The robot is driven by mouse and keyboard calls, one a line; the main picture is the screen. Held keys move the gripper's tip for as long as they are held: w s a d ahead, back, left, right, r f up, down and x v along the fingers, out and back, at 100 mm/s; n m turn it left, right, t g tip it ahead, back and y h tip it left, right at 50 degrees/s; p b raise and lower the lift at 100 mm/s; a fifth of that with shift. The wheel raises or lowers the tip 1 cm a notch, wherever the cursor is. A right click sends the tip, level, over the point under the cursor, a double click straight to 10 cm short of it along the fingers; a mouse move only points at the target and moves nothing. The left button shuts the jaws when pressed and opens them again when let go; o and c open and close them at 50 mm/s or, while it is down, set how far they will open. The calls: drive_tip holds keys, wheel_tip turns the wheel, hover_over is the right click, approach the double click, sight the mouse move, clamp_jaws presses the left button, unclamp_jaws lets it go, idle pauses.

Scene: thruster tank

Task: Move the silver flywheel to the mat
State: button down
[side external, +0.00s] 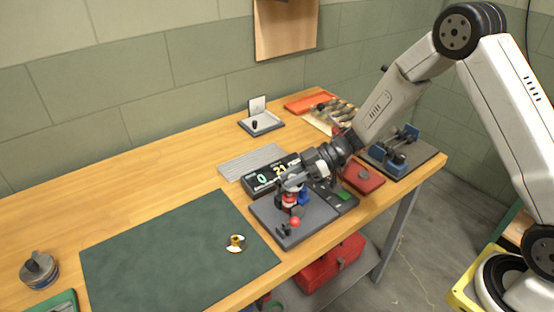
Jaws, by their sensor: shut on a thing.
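The dark green mat (150,262) lies flat on the wooden bench at the front left. My gripper (289,188) points down over a dark grey stand (270,222) with red, white and blue parts, just right of the mat. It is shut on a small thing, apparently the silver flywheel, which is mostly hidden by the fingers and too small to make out. A small round brass-and-white part (235,243) lies on the mat near its right side.
A black display box (268,177) and a ribbed grey plate (250,161) stand behind the stand. A red box (364,178) and blue fixture (394,158) are to the right. A round tin (39,269) sits left of the mat. Most of the mat is clear.

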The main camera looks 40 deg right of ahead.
drive_tip(key=shift+w+a+f, duration=0.1)
drive_tip(key=shift+w+f, duration=0.35)
drive_tip(key=shift+f, duration=1.45)
drive_tip(key=shift+f, duration=0.15)
drive_tip(key=shift+c, duration=2.4)
unclamp_jaws()
drive_tip(key=v, duration=0.8)
drive_tip(key=shift+w+a, duration=0.1)
drive_tip(key=shift+w, duration=0.1)
